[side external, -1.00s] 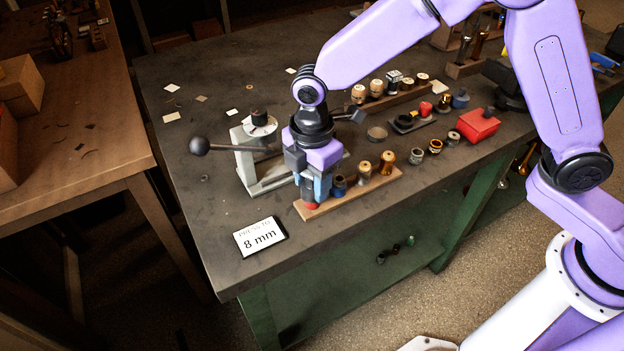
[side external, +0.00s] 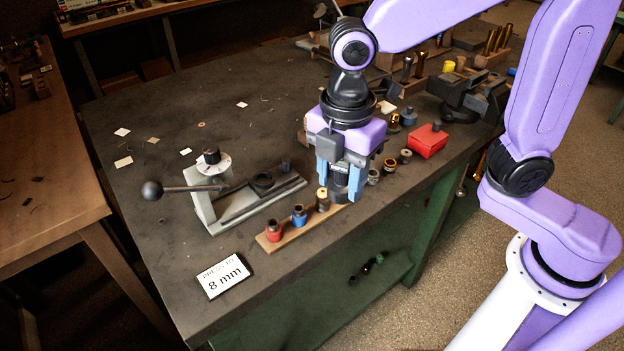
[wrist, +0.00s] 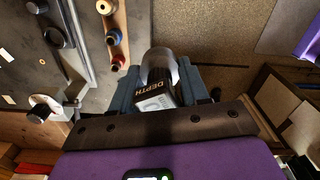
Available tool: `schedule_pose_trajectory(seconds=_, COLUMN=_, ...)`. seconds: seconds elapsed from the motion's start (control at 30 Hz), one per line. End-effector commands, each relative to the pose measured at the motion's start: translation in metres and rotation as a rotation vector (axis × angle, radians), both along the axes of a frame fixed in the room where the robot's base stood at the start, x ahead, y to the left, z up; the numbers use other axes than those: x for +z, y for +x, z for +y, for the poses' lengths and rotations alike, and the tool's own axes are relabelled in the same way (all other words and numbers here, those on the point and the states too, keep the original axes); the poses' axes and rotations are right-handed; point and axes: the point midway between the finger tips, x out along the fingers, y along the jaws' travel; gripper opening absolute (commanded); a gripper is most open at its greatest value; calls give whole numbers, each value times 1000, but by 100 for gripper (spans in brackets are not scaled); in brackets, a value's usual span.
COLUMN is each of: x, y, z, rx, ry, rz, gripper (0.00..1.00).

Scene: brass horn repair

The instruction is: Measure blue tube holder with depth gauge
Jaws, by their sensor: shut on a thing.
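The blue tube holder (side external: 298,215) stands upright on a wooden strip (side external: 268,243), between a red holder (side external: 273,232) and a brass-topped one (side external: 322,200). In the wrist view the blue holder (wrist: 112,39) is left of my fingers, beside the red one (wrist: 118,62). My gripper (side external: 341,183) is to the right of the blue holder, by the strip's right end, and apart from it. It is shut on the depth gauge (wrist: 153,99), whose label reads DEPTH. The gauge's rounded metal end (wrist: 158,65) sticks out past the fingers.
A press (side external: 205,210) with a long ball-ended lever stands left of the strip. A card (side external: 222,275) reading 8 mm lies at the front left. Several small fittings and a red box (side external: 428,141) are at the right.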

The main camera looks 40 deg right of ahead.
Motion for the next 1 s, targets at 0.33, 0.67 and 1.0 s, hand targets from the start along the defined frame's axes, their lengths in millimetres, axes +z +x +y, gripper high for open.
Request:
schedule_pose_trajectory(seconds=0.33, x=5, y=-2, z=-6, rx=-2, ry=-1, rz=1, gripper=1)
schedule_pose_trajectory(seconds=0.67, x=-23, y=67, z=11, rx=-3, ry=-1, rz=2, gripper=1)
schedule_pose_trajectory(seconds=1.0, x=-38, y=96, z=13, rx=0, ry=1, rz=-1, gripper=1)
